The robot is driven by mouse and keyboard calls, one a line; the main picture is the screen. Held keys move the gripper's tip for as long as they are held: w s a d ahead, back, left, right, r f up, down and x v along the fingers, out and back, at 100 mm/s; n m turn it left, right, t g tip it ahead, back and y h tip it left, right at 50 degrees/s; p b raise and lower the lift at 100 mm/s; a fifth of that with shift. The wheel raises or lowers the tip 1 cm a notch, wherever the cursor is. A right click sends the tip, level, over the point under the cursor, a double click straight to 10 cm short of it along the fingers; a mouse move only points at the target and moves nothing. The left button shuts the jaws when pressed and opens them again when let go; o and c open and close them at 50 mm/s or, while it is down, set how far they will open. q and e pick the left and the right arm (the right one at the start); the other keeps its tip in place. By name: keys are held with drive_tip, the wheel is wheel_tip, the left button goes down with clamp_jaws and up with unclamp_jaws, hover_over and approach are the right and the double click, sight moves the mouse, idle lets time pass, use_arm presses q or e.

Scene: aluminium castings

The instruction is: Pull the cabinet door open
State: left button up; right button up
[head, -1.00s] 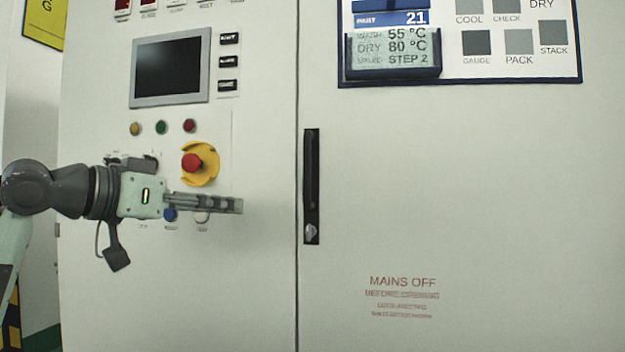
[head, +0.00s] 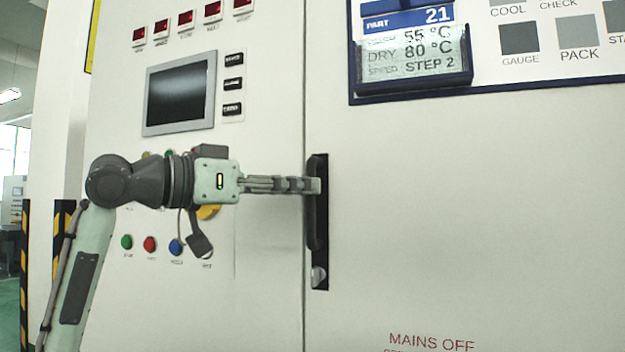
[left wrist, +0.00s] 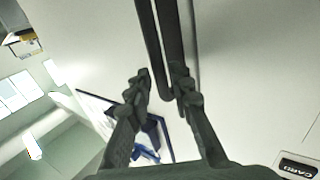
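The cabinet door (head: 470,230) is the broad pale panel right of the vertical seam in the head view, and looks shut. Its black upright handle (head: 316,225) sits near the door's left edge, with a silver lock at its lower end. My left gripper (head: 316,186) reaches in from the left, its fingertips at the upper part of the handle. In the left wrist view, the fingers (left wrist: 161,80) stand apart with the end of the dark handle (left wrist: 150,35) between them. A small gap seems to show beside one finger. My right gripper is out of view.
Left of the seam is a fixed panel with a screen (head: 180,94), coloured buttons and a yellow stop-button surround (head: 208,212) partly behind my arm. A blue-framed board with a display (head: 413,55) is on the door's upper part.

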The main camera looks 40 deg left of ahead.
use_arm(q)
drive_tip(key=shift+x, duration=1.35)
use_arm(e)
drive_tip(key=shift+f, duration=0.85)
use_arm(q)
clamp_jaws()
